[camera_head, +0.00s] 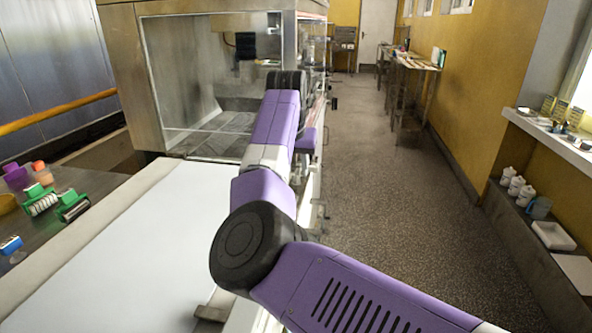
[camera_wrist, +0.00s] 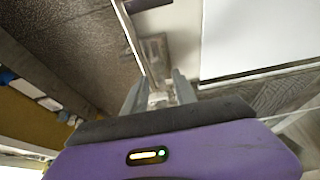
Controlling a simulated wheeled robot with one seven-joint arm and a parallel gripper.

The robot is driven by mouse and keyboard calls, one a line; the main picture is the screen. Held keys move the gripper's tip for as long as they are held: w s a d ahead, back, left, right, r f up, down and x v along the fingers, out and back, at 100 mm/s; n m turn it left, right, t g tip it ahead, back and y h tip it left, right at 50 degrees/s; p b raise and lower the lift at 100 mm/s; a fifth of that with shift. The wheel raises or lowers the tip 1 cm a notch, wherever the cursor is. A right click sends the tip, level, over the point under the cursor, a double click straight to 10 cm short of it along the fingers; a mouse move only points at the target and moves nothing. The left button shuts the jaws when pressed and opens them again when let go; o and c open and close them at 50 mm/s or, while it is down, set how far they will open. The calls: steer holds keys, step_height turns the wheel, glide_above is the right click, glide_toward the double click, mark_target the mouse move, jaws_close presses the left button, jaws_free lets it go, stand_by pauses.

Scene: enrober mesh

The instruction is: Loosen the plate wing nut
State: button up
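In the wrist view my gripper (camera_wrist: 157,84) shows two grey fingers that stand apart, with a gap between them. A small pale part (camera_wrist: 158,98) shows in that gap; it may be the wing nut or a fitting on the machine, and I cannot tell which. I see no clear contact between it and the fingers. In the head view my purple arm reaches to the near right side of the enrober machine (camera_head: 125,60), and my arm hides the fingertips. I cannot make out the plate or its wing nut there.
A white belt (camera_head: 110,255) runs toward the enrober's mesh (camera_head: 215,135). Green-handled rollers (camera_head: 72,206) and small containers (camera_head: 16,177) lie on a left-hand table. The speckled floor (camera_head: 400,200) is clear on the right. White bottles (camera_head: 515,187) stand on a ledge by the wall.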

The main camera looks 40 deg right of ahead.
steer(key=shift+w+d+f, duration=0.15)
steer(key=shift+d+f, duration=0.05)
steer(key=shift+f, duration=0.4)
jaws_close()
